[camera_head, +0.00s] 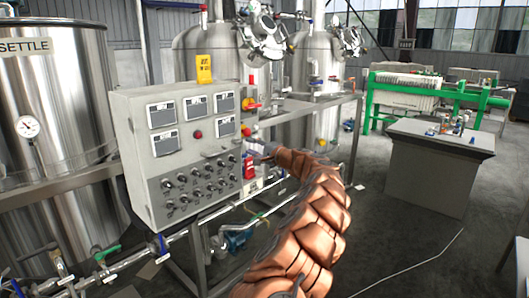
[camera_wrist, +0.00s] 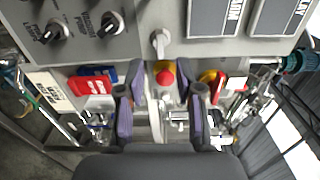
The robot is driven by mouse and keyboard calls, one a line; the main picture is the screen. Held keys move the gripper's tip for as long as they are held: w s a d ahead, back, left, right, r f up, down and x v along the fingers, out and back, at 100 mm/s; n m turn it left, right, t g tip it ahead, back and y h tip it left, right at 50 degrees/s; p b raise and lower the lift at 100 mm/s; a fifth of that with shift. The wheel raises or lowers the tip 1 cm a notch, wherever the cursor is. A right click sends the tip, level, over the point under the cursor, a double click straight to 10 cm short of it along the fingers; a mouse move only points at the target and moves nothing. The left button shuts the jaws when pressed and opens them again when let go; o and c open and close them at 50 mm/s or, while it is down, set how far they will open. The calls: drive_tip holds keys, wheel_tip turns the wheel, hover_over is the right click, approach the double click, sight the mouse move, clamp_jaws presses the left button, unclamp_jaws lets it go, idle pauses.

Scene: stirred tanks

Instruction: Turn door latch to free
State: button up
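The grey control cabinet (camera_head: 178,150) stands left of centre in the head view. Its front shows in the upper part of the wrist view (camera_wrist: 135,50). A small pale grey lever (camera_wrist: 160,42) on this front looks like the door latch. It sits just beyond my gripper (camera_wrist: 160,88), between the lines of the fingers, and points roughly down in the picture. My gripper is open, with a finger on each side and nothing visibly held. In the head view my gripper (camera_head: 258,142) is at the cabinet's right edge, partly hidden by my arm, and the latch cannot be made out clearly.
A red button with a yellow collar (camera_wrist: 165,77) shows between my fingers. Knobs (camera_wrist: 112,22) and displays (camera_wrist: 215,15) flank the lever. Pipes run below the cabinet.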

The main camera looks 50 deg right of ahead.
drive_tip(key=shift+s, duration=2.95)
